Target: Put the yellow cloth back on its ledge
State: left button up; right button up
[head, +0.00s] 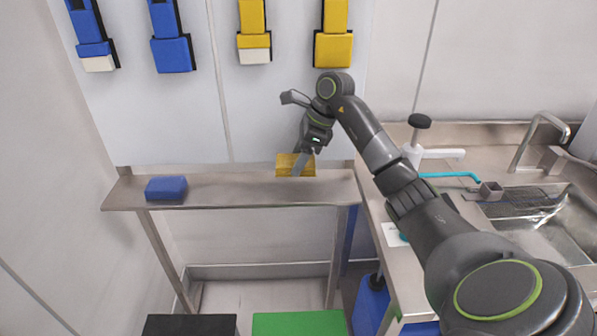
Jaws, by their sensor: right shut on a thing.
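The yellow cloth (287,166) is a folded block at the right part of the narrow steel ledge (235,188). My right gripper (301,163) reaches down to it from above and is shut on it. One finger covers part of the cloth's right side. The cloth appears to be at the ledge's surface; whether it rests on the steel or is held just above it, I cannot tell. My left gripper is not in view.
A blue cloth (166,188) lies at the ledge's left end. Blue and yellow tools (253,40) hang on the wall above. A sink counter (460,165) with a pump bottle (414,148) stands at right. Black (190,326) and green (300,324) items are below. The ledge's middle is clear.

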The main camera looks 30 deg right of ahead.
jog(key=shift+w+d+f+p, duration=0.15)
jog(key=shift+w+f+p, duration=0.15)
jog(key=shift+f, duration=0.35)
jog(key=shift+w+d+f+p, duration=0.2)
jog(key=shift+f+p, duration=0.15)
jog(key=shift+f, duration=0.25)
notch_tip(320, 180, down, 4)
jog(key=shift+r+p, duration=0.15)
jog(key=shift+p, duration=0.8)
jog(key=shift+w+f, duration=0.15)
jog(key=shift+f, duration=0.25)
jog(key=shift+f, duration=0.2)
jog(key=o, duration=1)
jog(key=shift+o, duration=0.2)
jog(key=shift+r, duration=0.1)
